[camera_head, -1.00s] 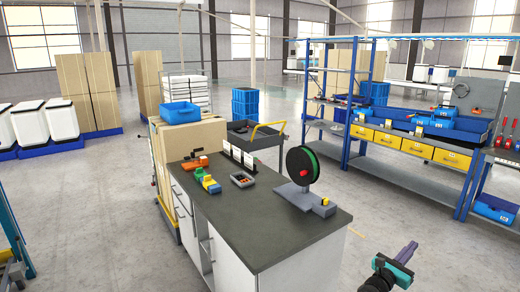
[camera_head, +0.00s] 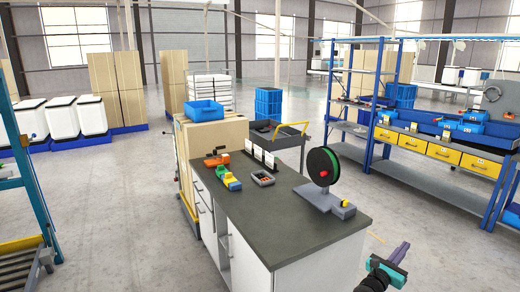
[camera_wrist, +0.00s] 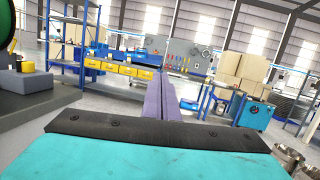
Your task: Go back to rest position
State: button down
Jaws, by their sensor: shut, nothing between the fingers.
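My gripper (camera_head: 402,249) is at the lower right of the head view, beside the right end of the dark-topped workbench (camera_head: 275,228) and over open floor. Its purple fingers lie together, with nothing between them. In the wrist view the gripper (camera_wrist: 164,78) points ahead toward the shelving, fingers pressed side by side above the teal body. Nothing touches the fingers.
A black and green spool (camera_head: 322,165) on a grey stand is at the bench's right end. Coloured blocks (camera_head: 231,182) and a small tray (camera_head: 263,178) lie farther left. Blue shelving with yellow bins (camera_head: 442,153) stands at the right. Grey floor between is clear.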

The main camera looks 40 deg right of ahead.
jog(key=w+a+f+n+t+y, duration=0.1)
jog(key=w+a+f+t, duration=0.25)
jog(key=w+a, duration=0.45)
jog(key=w+a+f+n+t+y, duration=0.15)
jog(key=w+a+f, duration=0.3)
jog(key=w, duration=0.75)
jog(key=w+a+f+m+y, duration=0.2)
jog(key=w+a+f, duration=0.2)
jog(key=a+f, duration=0.35)
jog(key=w+a+f+m+y, duration=0.1)
jog(key=w+a+f+m, duration=0.1)
jog(key=w+a+f, duration=0.55)
jog(key=s+a+f+m+g+y, duration=0.1)
jog(key=s+a+f+m+y, duration=0.1)
jog(key=s+a+f, duration=0.45)
jog(key=s+a+f+m+g+y, duration=0.15)
jog(key=a+f, duration=0.25)
jog(key=a, duration=0.5)
jog(key=s+a+f+m+g+y, duration=0.25)
jog(key=a+f, duration=0.25)
jog(key=a, duration=0.3)
jog(key=s+a+f+m+g+y, duration=0.2)
jog(key=s+a+m+y, duration=0.2)
jog(key=s+a, duration=0.3)
jog(key=s+a+f+m+g+y, duration=0.3)
jog(key=s+a+m+y, duration=0.2)
jog(key=a, duration=0.9)
jog(key=s+m, duration=0.2)
jog(key=s, duration=0.1)
jog(key=shift+s+f, duration=0.3)
